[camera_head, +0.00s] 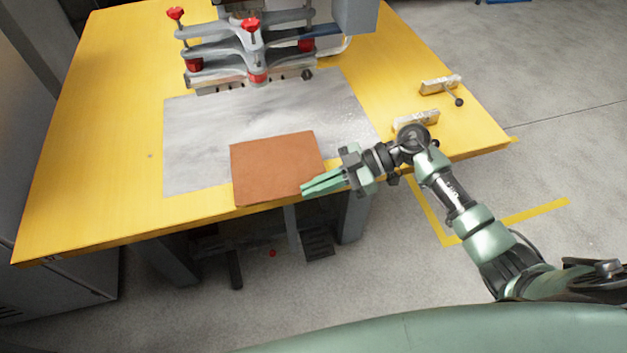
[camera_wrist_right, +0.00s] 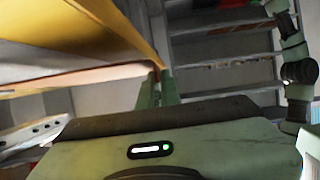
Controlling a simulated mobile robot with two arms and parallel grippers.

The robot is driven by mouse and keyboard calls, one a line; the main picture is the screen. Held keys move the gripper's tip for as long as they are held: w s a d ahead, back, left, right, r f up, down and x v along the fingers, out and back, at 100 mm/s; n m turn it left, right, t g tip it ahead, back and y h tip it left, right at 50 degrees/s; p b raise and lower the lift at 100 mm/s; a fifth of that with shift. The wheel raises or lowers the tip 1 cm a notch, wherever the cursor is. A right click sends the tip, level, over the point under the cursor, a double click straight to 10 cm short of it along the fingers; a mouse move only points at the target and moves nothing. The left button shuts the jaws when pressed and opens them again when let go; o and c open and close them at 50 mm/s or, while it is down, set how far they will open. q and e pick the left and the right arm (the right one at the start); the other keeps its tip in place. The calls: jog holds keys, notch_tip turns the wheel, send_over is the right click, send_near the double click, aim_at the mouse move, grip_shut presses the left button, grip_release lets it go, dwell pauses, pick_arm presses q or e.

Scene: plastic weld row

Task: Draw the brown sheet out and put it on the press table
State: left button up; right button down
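The brown sheet (camera_head: 272,165) lies flat on the front part of the grey metal plate (camera_head: 195,140), on the yellow press table (camera_head: 110,130). Its near edge reaches past the plate, close to the table's front edge. My right gripper (camera_head: 304,190) is at the sheet's right front edge, with its green fingertips overlapping that edge in the head view. My left gripper is out of view.
A grey press with red knobs (camera_head: 250,50) stands at the back of the table. Two small metal clamps, one farther back (camera_head: 440,85) and one nearer (camera_head: 416,120), are on the right side. The table's left part is clear.

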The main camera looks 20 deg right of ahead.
jog(key=s+p, duration=0.6)
jog(key=s, duration=0.8)
jog(key=shift+s+d, duration=0.3)
jog(key=shift+s, duration=0.1)
jog(key=shift+w+a+r, duration=0.1)
jog(key=shift+r, duration=0.05)
